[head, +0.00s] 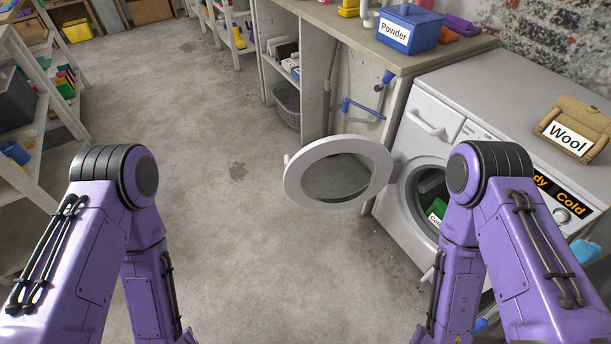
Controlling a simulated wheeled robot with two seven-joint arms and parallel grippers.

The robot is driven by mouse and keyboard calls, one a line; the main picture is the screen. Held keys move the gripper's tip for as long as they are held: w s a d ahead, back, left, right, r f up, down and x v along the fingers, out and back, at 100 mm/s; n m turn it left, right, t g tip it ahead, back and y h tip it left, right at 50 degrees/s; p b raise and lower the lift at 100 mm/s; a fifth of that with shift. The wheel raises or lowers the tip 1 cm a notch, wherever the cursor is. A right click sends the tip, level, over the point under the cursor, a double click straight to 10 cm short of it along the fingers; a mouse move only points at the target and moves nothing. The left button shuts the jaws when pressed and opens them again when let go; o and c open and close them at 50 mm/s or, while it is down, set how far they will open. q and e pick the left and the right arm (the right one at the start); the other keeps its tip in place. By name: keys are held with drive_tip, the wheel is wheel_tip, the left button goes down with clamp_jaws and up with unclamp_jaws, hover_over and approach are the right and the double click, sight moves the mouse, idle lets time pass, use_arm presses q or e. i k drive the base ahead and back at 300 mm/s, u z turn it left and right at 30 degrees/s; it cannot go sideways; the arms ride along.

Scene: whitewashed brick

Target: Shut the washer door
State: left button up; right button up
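The white washer (452,95) stands at the right with a control panel on its sloped front. Its round door (293,183) is wide open, swung out to the left on its hinge side, with a grey glass middle. The drum opening shows behind my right arm, and a green item with a white label (437,210) sits inside it. My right arm covers part of the opening and the washer front. Both arms hang bent downward, and neither gripper is in view.
A counter beside the washer holds a blue box marked Powder (411,28). A tan basket labelled Wool (577,126) sits on the washer top. A grey basket (287,106) is under the counter. Shelves (45,105) line the left. The floor (225,220) between is clear.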

sight(337, 172)
drive_tip(key=u, duration=1.05)
drive_tip(key=i, duration=4.15)
drive_tip(key=z, duration=4.6)
drive_tip(key=i, duration=0.95)
drive_tip(key=u, duration=0.05)
